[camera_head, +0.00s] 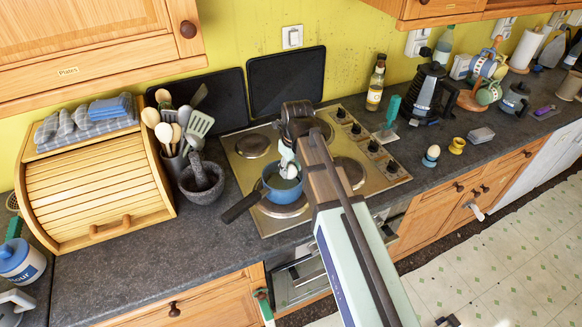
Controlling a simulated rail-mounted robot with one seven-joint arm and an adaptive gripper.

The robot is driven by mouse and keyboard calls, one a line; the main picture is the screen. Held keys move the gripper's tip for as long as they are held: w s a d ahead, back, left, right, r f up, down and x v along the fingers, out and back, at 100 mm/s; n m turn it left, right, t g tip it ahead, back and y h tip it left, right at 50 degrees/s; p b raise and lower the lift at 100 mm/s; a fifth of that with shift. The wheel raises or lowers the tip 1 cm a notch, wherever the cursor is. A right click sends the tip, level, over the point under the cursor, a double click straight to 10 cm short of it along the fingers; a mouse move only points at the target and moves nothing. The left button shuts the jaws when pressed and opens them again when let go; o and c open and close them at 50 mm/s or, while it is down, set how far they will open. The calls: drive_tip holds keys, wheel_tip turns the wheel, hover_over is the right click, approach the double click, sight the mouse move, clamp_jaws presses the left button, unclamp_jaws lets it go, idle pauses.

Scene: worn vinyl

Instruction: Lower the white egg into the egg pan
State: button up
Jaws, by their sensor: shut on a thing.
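The egg pan (268,193) is a small blue saucepan on the front part of the hob, with its dark handle (240,207) pointing to the lower left. My gripper (288,166) comes in over the pan from the right and points down. It is shut on the white egg (292,172), which shows small and pale at the fingertips, over the pan's opening. The arm hides part of the pan's right side. I cannot tell whether the egg touches the pan's contents.
A stone mortar (203,183) and a pot of utensils stand left of the hob (246,172). An egg in a blue cup (431,156) and a yellow cup (457,146) stand to the right. A bottle (376,84) and a dark coffee press (428,97) stand behind them.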

sight(294, 172)
drive_tip(key=o, duration=1.2)
drive_tip(key=shift+r, duration=0.1)
